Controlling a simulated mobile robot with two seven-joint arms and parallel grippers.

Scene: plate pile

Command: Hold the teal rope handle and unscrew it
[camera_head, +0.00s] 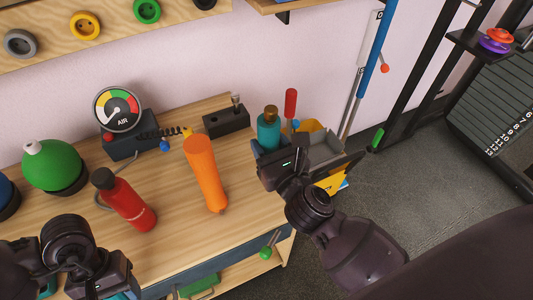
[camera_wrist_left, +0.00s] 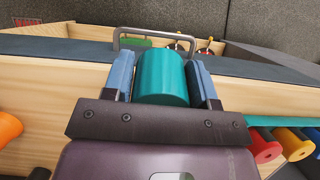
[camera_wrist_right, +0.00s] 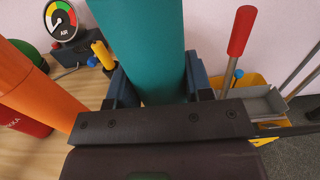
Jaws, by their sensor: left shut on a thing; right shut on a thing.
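A teal cylinder (camera_wrist_left: 162,78), which looks like the rope handle, sits between the two fingers of my left gripper (camera_wrist_left: 163,82) at the bench's front edge. The gripper is shut on it. In the head view my left gripper (camera_head: 112,284) is at the bottom left and largely cut off. My right gripper (camera_wrist_right: 150,88) is shut on a teal bottle-like cylinder, which fills the upper middle of the right wrist view (camera_wrist_right: 145,40). In the head view this teal bottle (camera_head: 268,133) stands upright with a copper-coloured cap, at the bench's right end. The right fingertips are partly hidden there.
A grey and yellow bin (camera_head: 320,150) is right of the teal bottle. Red and yellow cylinders (camera_wrist_left: 264,147) lie near the left gripper.

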